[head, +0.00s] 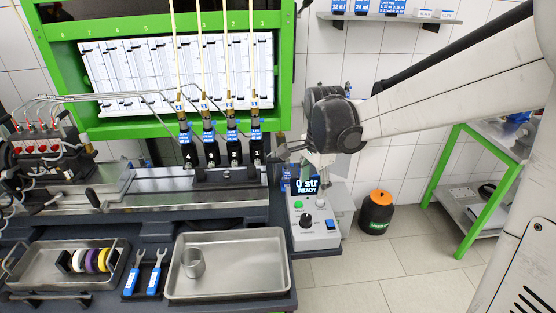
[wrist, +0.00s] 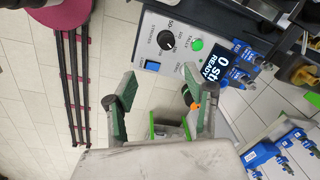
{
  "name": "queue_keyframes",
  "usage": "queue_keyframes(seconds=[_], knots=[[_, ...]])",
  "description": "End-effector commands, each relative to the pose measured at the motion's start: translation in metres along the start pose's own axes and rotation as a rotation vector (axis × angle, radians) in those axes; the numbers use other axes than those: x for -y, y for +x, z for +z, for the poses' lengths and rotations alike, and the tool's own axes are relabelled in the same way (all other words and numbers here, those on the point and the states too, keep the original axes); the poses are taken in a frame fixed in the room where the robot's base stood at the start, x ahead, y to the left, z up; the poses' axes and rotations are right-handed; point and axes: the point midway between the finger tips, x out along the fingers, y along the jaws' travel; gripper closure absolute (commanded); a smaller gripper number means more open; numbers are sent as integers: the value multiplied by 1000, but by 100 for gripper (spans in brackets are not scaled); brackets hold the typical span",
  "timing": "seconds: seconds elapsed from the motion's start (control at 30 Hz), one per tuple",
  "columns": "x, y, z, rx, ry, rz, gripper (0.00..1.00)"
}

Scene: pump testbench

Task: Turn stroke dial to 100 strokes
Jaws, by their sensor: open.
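The stroke dial is a black round knob on the grey control box (head: 318,232). It shows in the head view (head: 305,220) and at the top of the wrist view (wrist: 166,40). The box's display (head: 307,187) reads "0 str READY" and also shows in the wrist view (wrist: 217,68). My gripper (head: 300,160) is open and empty, above and behind the box in the head view. In the wrist view its two green-padded fingers (wrist: 158,88) are spread apart, with the dial beyond them and not touched. The dial's pointer position is too small to read surely.
A green button (wrist: 197,45) and a blue rocker switch (wrist: 152,66) sit close to the dial. The injector rail (head: 140,192) is left of the box, and a steel tray (head: 230,290) lies in front. A black bin with an orange lid (head: 377,214) stands on the floor at right.

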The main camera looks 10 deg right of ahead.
Motion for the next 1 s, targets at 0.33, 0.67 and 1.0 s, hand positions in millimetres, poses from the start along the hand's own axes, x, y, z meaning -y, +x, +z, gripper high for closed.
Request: queue_keyframes(seconds=[0.33,0.67,1.0], knots=[[28,30,-12,26,204,87,51],[26,61,-11,27,216,93,51],[21,120,-9,27,215,92,51]])
